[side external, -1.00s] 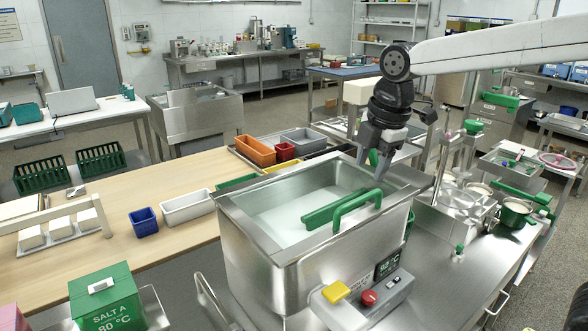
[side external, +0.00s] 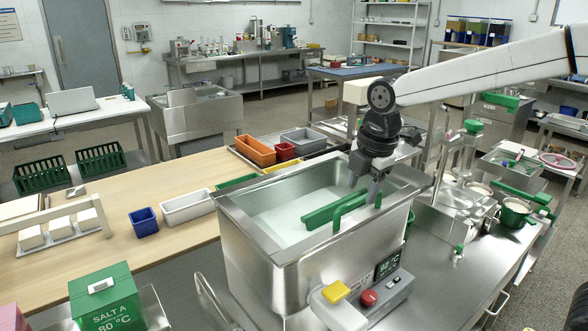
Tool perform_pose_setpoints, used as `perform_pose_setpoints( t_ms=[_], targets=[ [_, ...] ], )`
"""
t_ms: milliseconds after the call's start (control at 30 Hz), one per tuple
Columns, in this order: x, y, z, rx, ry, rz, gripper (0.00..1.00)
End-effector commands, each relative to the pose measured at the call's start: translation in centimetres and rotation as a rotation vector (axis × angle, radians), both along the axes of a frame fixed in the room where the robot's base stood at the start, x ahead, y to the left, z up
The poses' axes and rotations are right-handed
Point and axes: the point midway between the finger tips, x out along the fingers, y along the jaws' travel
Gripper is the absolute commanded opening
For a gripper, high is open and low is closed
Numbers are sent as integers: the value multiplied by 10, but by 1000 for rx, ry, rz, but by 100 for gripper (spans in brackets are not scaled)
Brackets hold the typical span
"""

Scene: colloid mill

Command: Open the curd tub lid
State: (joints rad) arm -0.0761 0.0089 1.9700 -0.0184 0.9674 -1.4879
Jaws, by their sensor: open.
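The curd tub (side external: 262,280) is a deep steel box with a wide rim, standing in the middle of the side view. A pale, whitish-green surface (side external: 290,215) shows inside its rim; I cannot tell whether it is a clear lid or the contents. A green bar (side external: 319,217) lies across it. A green arched handle (side external: 347,210) rises at its right front. My gripper (side external: 363,190) points down at the handle's upper right part, with its jaws apart. One finger is to the left and the other overlaps the handle's right end; I cannot tell whether they touch it.
A control box with a yellow button (side external: 336,292) and a red knob (side external: 369,298) sits on the tub's front. Orange (side external: 254,150) and grey bins stand behind. A steel stand (side external: 455,195) with jars is at right. A green salt box (side external: 107,298) is front left.

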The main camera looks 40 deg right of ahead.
Motion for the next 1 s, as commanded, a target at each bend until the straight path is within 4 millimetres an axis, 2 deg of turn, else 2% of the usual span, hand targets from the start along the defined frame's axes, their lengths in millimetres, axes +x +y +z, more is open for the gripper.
perform_pose_setpoints(
  t_ms=[200,567,733,1000],
  targets=[
    [4,0,-18,-1,1,-1,55],
    [4,0,-21,0,-1,-1,55],
    [4,0,-21,0,-1,-1,1],
    [4,0,-21,0,-1,-1,0]
  ],
)
